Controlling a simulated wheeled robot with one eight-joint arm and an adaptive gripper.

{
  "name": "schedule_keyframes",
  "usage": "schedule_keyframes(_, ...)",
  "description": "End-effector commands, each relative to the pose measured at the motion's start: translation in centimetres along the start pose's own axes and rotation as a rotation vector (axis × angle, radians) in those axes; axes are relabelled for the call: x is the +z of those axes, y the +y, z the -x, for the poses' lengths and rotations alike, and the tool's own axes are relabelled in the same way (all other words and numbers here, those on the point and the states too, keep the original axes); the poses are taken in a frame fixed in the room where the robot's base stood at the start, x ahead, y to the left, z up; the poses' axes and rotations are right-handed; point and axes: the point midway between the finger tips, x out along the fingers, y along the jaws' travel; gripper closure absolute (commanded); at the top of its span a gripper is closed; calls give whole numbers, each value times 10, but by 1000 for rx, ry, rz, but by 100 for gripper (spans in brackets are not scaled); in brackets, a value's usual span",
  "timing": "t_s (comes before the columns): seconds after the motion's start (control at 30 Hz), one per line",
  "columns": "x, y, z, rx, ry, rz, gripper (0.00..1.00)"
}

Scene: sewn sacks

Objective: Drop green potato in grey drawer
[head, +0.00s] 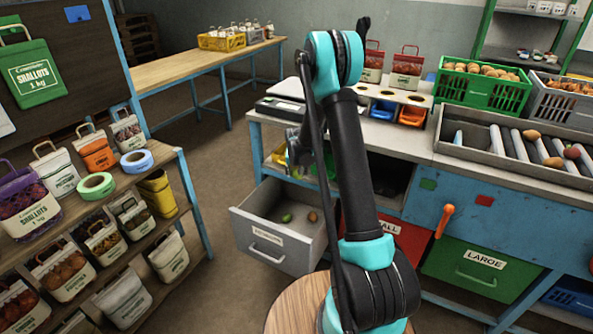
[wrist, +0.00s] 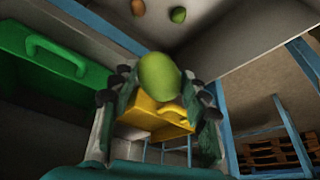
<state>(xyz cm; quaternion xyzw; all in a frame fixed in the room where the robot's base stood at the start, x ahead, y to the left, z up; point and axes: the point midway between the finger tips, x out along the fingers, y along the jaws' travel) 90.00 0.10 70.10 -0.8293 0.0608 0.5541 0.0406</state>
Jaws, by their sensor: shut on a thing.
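My gripper (wrist: 158,88) is shut on a green potato (wrist: 159,76), which sits between the two fingers in the wrist view. In the head view my gripper (head: 299,152) is near the bench's left end, above the back of the grey drawer, partly hidden by my arm; the held potato cannot be made out there. The grey drawer (head: 270,255) is pulled open. Inside it lie another green potato (head: 287,217) and a brown one (head: 312,217). Both also show at the top of the wrist view, green (wrist: 178,15) and brown (wrist: 138,7).
A red drawer (head: 408,240) and a green drawer marked LARGE (head: 480,268) are right of the grey one. A sack shelf (head: 100,210) stands left, with open floor between. A roller tray (head: 520,150) and potato crates (head: 480,92) are on the bench.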

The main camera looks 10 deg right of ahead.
Motion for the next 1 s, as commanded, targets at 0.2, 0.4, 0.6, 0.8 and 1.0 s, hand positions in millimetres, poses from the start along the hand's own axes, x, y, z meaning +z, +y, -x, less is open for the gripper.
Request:
schedule_keyframes(0.2,10,0,-24,0,0,0,85)
schedule_keyframes(0.4,15,0,-37,0,0,1,85)
schedule_keyframes(0.6,17,0,-40,0,0,1,85)
schedule_keyframes(0.8,17,0,-40,0,0,1,51)
schedule_keyframes(1.0,17,0,-40,0,0,1,31)
